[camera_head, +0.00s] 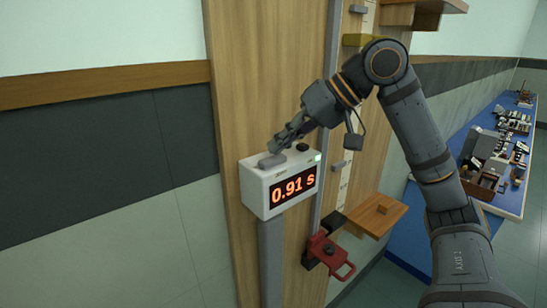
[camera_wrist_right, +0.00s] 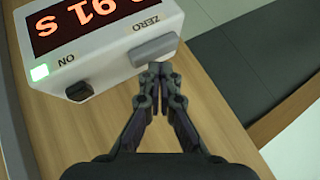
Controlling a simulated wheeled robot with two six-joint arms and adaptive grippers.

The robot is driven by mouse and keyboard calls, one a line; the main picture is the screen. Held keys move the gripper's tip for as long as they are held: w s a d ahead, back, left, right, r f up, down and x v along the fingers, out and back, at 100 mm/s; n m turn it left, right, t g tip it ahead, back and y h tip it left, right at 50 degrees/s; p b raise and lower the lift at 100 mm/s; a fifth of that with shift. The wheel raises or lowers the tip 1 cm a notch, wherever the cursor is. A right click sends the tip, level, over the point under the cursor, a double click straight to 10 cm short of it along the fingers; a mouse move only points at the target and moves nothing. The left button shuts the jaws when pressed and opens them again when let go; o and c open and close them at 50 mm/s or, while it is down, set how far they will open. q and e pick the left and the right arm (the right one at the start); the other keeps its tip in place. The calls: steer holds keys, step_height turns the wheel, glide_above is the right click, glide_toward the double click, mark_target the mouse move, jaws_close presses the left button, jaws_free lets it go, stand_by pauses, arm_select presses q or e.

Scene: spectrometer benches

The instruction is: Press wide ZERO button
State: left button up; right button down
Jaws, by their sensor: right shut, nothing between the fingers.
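The white timer box (camera_head: 255,194) is mounted on the wooden board and its display reads 0.91 s. The wide grey ZERO button (camera_head: 272,161) is on its top face, at the left; it also shows in the right wrist view (camera_wrist_right: 153,50), beside the ZERO label. My right gripper (camera_head: 275,147) is shut and empty. Its fingertips are at the ZERO button; in the right wrist view the tips (camera_wrist_right: 154,70) meet at the button's near edge. I cannot tell whether they touch or press it. My left gripper is not in view.
A dark ON knob (camera_wrist_right: 79,91) and a lit green lamp (camera_wrist_right: 40,72) share the box's top. A red clamp-like part (camera_head: 328,254) and a small wooden shelf (camera_head: 376,214) sit below right. A blue bench (camera_head: 513,200) with several items stands at the right.

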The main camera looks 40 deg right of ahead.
mark_target(281, 157)
steer(key=shift+f+b, duration=0.4)
steer(key=shift+f, duration=0.1)
steer(key=shift+r, duration=0.15)
steer(key=shift+r+p, duration=0.35)
steer(key=shift+p, duration=0.15)
steer(key=shift+r, duration=0.15)
step_height(281, 157, up, 6)
steer(key=p, duration=0.6)
stand_by(0.3)
